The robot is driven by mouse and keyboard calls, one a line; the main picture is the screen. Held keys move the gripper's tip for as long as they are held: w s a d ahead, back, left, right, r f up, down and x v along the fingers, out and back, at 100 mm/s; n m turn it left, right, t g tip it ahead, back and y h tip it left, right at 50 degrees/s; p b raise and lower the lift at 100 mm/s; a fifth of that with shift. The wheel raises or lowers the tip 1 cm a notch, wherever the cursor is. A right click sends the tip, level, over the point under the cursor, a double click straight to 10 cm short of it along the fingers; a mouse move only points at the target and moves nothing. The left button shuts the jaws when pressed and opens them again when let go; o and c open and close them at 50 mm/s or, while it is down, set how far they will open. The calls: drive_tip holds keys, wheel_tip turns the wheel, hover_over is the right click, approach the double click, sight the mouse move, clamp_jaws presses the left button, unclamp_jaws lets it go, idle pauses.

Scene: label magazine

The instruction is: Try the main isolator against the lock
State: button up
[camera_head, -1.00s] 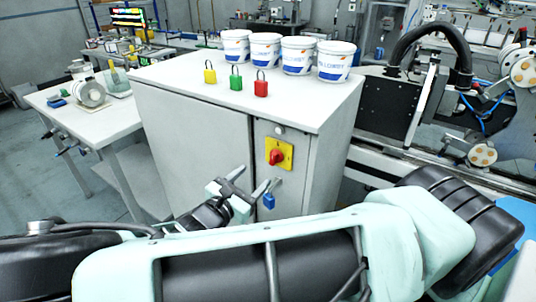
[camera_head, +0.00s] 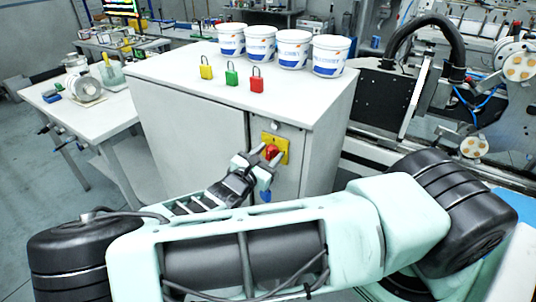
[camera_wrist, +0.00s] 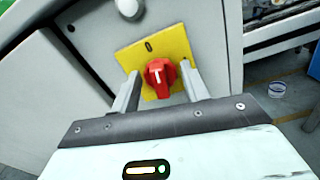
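The main isolator is a red rotary knob (camera_head: 271,152) on a yellow plate (camera_head: 282,147) on the grey cabinet's front. In the wrist view the red knob (camera_wrist: 160,76) carries a white mark, and the yellow plate (camera_wrist: 183,42) shows a "0" above it. My gripper (camera_head: 262,154) is at the knob. In the wrist view my gripper (camera_wrist: 161,85) is open, one finger on each side of the knob; I cannot tell whether they touch it. A blue padlock (camera_head: 265,196) hangs below the plate, partly hidden by my gripper; its shackle is not clear.
The grey cabinet (camera_head: 190,120) carries yellow (camera_head: 206,71), green (camera_head: 231,77) and red (camera_head: 257,84) padlocks and several white tubs (camera_head: 331,58) on top. A white round part (camera_wrist: 130,9) sits above the plate. A side table (camera_head: 100,115) stands left, machinery (camera_head: 400,105) right.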

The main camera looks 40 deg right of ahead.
drive_tip(key=c, duration=0.5)
drive_tip(key=shift+r+n+p, duration=0.2)
drive_tip(key=shift+n+p, duration=0.2)
drive_tip(key=shift+p, duration=0.25)
drive_tip(key=shift+c, duration=0.2)
drive_tip(key=shift+f+n+p, duration=0.2)
drive_tip(key=shift+n+p, duration=0.1)
drive_tip(key=shift+n, duration=0.4)
drive_tip(key=o, duration=1)
